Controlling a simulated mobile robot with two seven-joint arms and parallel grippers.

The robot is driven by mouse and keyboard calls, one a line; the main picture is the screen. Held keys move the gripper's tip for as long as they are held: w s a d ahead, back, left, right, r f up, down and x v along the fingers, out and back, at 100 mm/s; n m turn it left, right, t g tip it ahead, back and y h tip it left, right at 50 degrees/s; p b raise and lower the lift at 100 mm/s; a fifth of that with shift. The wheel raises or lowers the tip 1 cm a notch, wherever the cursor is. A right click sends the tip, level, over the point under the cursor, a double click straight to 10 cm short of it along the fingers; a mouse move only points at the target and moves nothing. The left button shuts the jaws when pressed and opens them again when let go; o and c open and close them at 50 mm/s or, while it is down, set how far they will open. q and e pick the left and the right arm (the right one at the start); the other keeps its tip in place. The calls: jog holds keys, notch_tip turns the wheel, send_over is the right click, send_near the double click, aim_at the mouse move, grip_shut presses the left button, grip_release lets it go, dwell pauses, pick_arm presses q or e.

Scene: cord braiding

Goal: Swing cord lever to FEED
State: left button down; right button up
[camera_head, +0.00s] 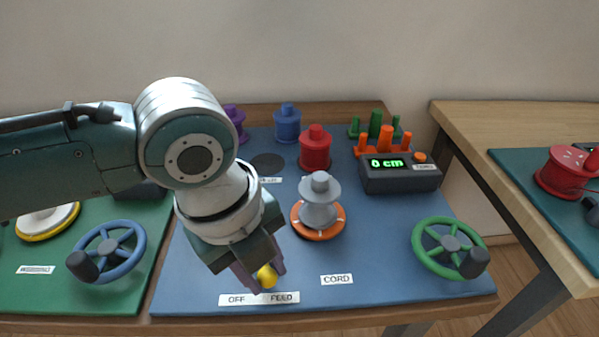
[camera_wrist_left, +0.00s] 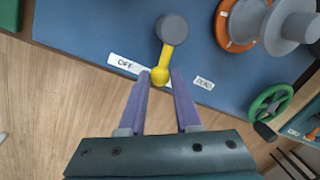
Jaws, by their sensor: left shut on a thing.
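The cord lever has a yellow arm and knob (camera_head: 267,276) on the blue board, just behind a white strip (camera_head: 259,299) marked OFF at left and FEED at right. In the head view the knob stands between the two words. My left gripper (camera_head: 262,277) is shut on the knob. In the left wrist view the knob (camera_wrist_left: 160,76) sits between the purple fingertips (camera_wrist_left: 161,74), and the lever's grey pivot (camera_wrist_left: 172,29) is beyond it. The fingers hide part of the strip in that view. My right gripper is not in view.
A grey spool on an orange ring (camera_head: 319,211) stands right of my left gripper. A green handwheel (camera_head: 449,248) is at the right and a blue handwheel (camera_head: 107,251) at the left. A display box (camera_head: 402,178) reads 0 cm. Colored spools stand at the back.

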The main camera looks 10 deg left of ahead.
pick_arm(q)
jog(key=shift+d+r+n+p, duration=0.25)
jog(key=shift+n+p, duration=0.25)
jog(key=shift+w+d+n+p, duration=0.25)
jog(key=shift+n+p, duration=0.1)
jog(key=shift+n, duration=0.25)
jog(key=shift+w+d+f+n, duration=0.1)
jog(key=shift+w+d+n, duration=0.15)
jog(key=shift+n, duration=0.25)
jog(key=shift+w+f+n+y, duration=0.1)
jog(key=shift+n+y, duration=0.2)
jog(key=shift+n, duration=0.1)
jog(key=c, duration=0.6)
grip_release()
jog(key=shift+c, duration=0.2)
